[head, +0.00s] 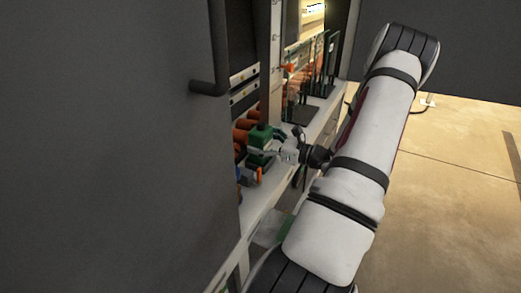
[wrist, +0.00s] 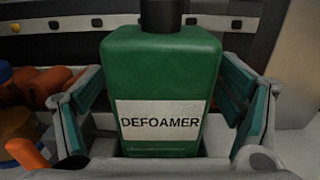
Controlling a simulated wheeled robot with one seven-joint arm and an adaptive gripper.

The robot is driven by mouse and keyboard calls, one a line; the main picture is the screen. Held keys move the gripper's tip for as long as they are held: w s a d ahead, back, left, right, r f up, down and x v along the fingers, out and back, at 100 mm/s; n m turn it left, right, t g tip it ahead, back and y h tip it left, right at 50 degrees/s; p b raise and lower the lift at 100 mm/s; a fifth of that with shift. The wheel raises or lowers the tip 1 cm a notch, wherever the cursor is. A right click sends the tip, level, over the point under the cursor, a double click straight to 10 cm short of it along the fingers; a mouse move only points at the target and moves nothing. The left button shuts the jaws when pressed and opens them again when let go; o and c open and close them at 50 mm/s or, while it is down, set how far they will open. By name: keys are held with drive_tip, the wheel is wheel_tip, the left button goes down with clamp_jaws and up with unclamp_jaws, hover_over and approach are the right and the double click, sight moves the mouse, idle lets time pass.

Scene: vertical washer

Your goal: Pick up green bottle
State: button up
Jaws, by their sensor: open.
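The green bottle (wrist: 160,70) stands upright with a dark cap and a white label reading DEFOAMER. It fills the middle of the wrist view. In the head view the green bottle (head: 261,138) is on the shelf beside the big dark panel. My gripper (wrist: 162,120) is open, with one teal-padded finger on each side of the bottle. A gap shows between each pad and the bottle's sides. In the head view my gripper (head: 272,152) reaches in from the right at the bottle, and its fingertips are partly hard to make out.
A dark panel with a handle (head: 207,88) blocks the left. A pale ledge (head: 262,200) runs along the front. Open floor (head: 450,200) lies to the right.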

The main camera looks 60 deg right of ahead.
sight(269, 132)
drive_tip(key=shift+w+r, duration=0.1)
drive_tip(key=shift+w, duration=0.05)
drive_tip(key=c, duration=2)
drive_tip(key=shift+o, duration=0.2)
drive_tip(key=shift+r+p, duration=0.35)
drive_tip(key=shift+r, duration=0.2)
drive_tip(key=r, duration=0.1)
drive_tip(key=r+p, duration=0.1)
drive_tip(key=shift+s+r, duration=0.35)
drive_tip(key=s+a+p, duration=0.2)
drive_tip(key=s, duration=0.5)
drive_tip(key=s+a+r+p, duration=0.1)
drive_tip(key=s+a, duration=0.1)
drive_tip(key=s, duration=0.5)
drive_tip(key=shift+s+a+p, duration=0.3)
drive_tip(key=shift+s+p, duration=0.05)
drive_tip(key=shift+p, duration=0.05)
